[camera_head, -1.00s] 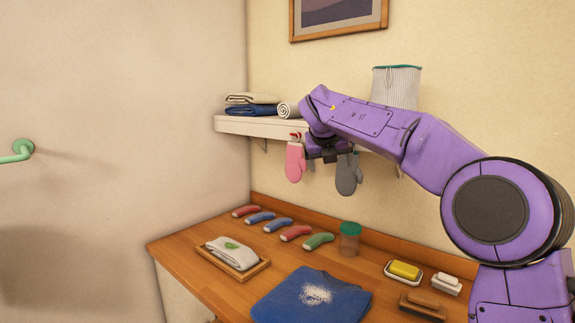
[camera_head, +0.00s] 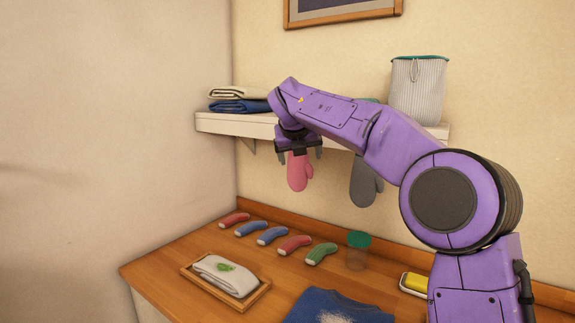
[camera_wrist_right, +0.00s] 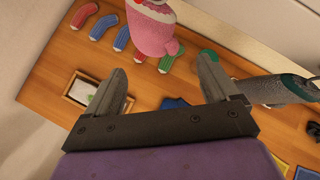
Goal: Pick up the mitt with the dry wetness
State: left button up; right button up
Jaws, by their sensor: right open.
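A pink mitt (camera_head: 299,174) hangs below the wall shelf; it also shows in the right wrist view (camera_wrist_right: 152,36). A grey mitt (camera_head: 364,184) hangs to its right, and it shows at the right of the wrist view (camera_wrist_right: 275,90). I cannot tell from the pictures which mitt is dry. My right gripper (camera_head: 300,153) is in front of the upper part of the pink mitt and hides some of it. In the wrist view the fingers (camera_wrist_right: 162,68) are spread, with nothing gripped between them. My left gripper is not in view.
The shelf (camera_head: 222,123) holds folded cloths (camera_head: 238,99) and a striped bag (camera_head: 418,90). The wooden counter (camera_head: 160,271) below carries several coloured rolled pieces, a tray (camera_head: 246,300) with a white cloth, a green-lidded jar (camera_head: 358,250) and a blue cloth (camera_head: 340,307).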

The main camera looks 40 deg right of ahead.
aim_at(304, 178)
jog(key=x, duration=0.2)
jog(key=p+x, duration=0.1)
jog(key=x, duration=0.2)
jog(key=a+f+p+x, duration=0.1)
jog(key=x, duration=0.2)
jog(key=shift+s+d+f, duration=0.15)
jog(key=shift+s, duration=0.05)
jog(key=shift+d+f, duration=0.15)
jog(key=shift+d, duration=0.05)
jog(key=shift+s, duration=0.3)
jog(key=shift+w+a, duration=0.1)
jog(key=shift+w, duration=0.05)
jog(key=c, duration=1.5)
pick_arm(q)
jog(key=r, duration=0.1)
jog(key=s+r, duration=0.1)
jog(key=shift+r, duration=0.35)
pick_arm(e)
grip_shut()
